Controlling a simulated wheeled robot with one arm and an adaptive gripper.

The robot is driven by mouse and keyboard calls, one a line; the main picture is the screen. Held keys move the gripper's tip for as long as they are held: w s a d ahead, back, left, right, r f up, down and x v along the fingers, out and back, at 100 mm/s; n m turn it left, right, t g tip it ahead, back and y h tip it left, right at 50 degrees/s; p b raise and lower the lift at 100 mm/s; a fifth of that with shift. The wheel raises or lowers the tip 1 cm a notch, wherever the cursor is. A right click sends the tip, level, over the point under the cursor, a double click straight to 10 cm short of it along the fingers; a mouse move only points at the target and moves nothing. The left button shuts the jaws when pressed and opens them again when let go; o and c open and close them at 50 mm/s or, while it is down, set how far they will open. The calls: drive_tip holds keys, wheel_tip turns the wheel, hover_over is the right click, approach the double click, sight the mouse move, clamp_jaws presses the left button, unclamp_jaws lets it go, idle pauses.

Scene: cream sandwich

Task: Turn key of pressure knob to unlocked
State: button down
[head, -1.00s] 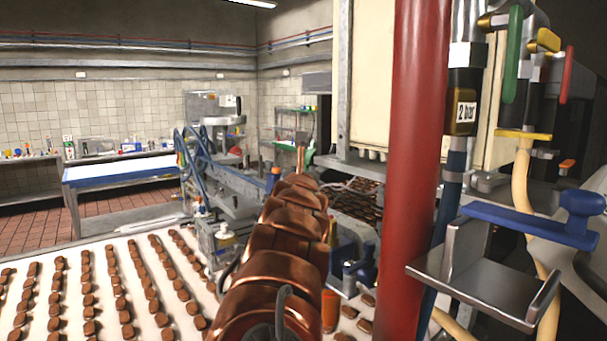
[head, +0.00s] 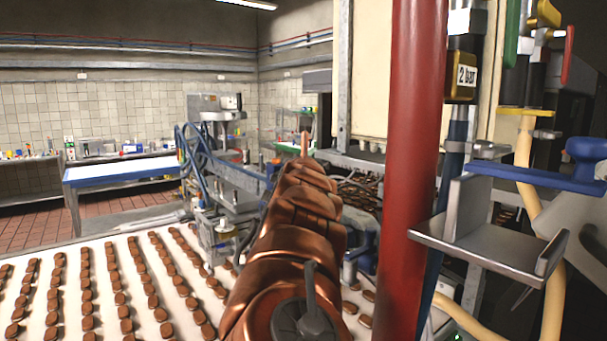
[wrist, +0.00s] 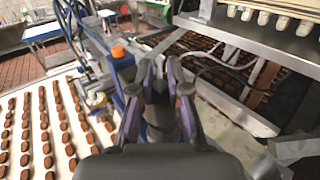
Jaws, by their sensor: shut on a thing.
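In the wrist view, my gripper (wrist: 158,72) has two purple-edged fingers drawn in around a dark, rounded thing (wrist: 158,112). I cannot tell whether this is the pressure knob or its key, as the fingers and my gripper's body hide much of it. In the head view, my copper-coloured arm reaches away from me over the machine and hides the gripper. No key or lock marking can be made out in either view.
A white belt (head: 80,262) with rows of chocolates lies at left. A red pipe (head: 415,150) stands close at right, beside a metal bracket (head: 470,235), a "2 bar" label (head: 467,76) and a blue handle (head: 590,160). An orange-capped blue post (wrist: 120,55) stands left of my gripper.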

drive_tip(key=shift+f+y+b, duration=0.3)
drive_tip(key=shift+f+b, duration=0.35)
drive_tip(key=shift+b, duration=0.25)
drive_tip(key=shift+r+n+b, duration=0.15)
drive_tip(key=shift+n+b, duration=0.15)
drive_tip(key=shift+b, duration=0.1)
drive_tip(key=shift+r+y+b, duration=0.4)
drive_tip(key=shift+r+y, duration=0.1)
drive_tip(key=c, duration=1.3)
unclamp_jaws()
drive_tip(key=shift+c, duration=0.2)
drive_tip(key=h+p, duration=0.1)
drive_tip(key=p, duration=0.4)
drive_tip(key=shift+w+a+h, duration=0.1)
drive_tip(key=shift+a+h, duration=0.05)
drive_tip(key=shift+h, duration=0.15)
drive_tip(key=shift+r+m+h+p, duration=0.1)
drive_tip(key=shift+m+h+p, duration=0.3)
drive_tip(key=shift+p, duration=0.6)
